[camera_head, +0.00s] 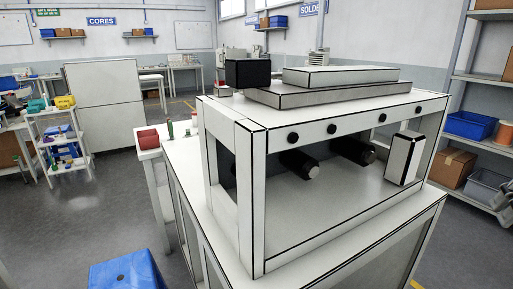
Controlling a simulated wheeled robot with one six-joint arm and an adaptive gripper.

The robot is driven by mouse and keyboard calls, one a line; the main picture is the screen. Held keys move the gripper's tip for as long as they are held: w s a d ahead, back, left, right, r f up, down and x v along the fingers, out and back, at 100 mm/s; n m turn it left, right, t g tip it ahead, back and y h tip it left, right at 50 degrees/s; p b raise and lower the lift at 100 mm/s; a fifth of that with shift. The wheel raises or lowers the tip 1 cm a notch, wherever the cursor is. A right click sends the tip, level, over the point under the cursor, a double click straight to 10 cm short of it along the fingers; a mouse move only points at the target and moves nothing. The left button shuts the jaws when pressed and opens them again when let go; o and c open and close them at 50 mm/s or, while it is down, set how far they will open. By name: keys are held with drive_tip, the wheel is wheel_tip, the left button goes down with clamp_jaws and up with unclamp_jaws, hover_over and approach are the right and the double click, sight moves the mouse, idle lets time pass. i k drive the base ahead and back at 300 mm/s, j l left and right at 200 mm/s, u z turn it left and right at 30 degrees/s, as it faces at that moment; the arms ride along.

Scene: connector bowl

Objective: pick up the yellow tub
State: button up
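A small yellow tub (64,102) sits on the top shelf of a white cart at the left, far from me. It is small in the picture, so I cannot tell what is in it. A green tub (36,105) is just left of it on the same shelf. My gripper is not in this view.
A large white framed machine (345,230) on a bench fills the right foreground. A blue stool (125,272) stands at the bottom. The white cart (55,133) holds several coloured things. A red box (147,138) is on a white stand. Grey floor between is clear.

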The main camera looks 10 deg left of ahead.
sight(62, 105)
drive_tip(key=i+l+z, duration=0.25)
drive_tip(key=l+z, duration=0.15)
drive_tip(key=i+l+z, duration=0.65)
drive_tip(key=z, duration=0.2)
drive_tip(key=i+z, duration=0.4)
drive_tip(key=i, duration=0.55)
drive_tip(key=i+u, duration=0.2)
drive_tip(key=i, duration=0.45)
drive_tip(key=i+l+u, duration=0.2)
drive_tip(key=i, duration=0.4)
drive_tip(key=i+j+u, duration=0.1)
drive_tip(key=i+u, duration=0.55)
drive_tip(key=u, duration=0.2)
drive_tip(key=i+l+u, duration=0.1)
drive_tip(key=i+u, duration=0.3)
drive_tip(key=i+j+u, duration=0.15)
drive_tip(key=i+u, duration=0.2)
drive_tip(key=u, duration=0.15)
drive_tip(key=i+u, duration=0.5)
drive_tip(key=i+j+u, duration=0.15)
drive_tip(key=i, duration=1.5)
drive_tip(key=i+l+u, duration=0.2)
drive_tip(key=i, duration=1.5)
drive_tip(key=i+l+u, duration=0.15)
drive_tip(key=i, duration=2.05)
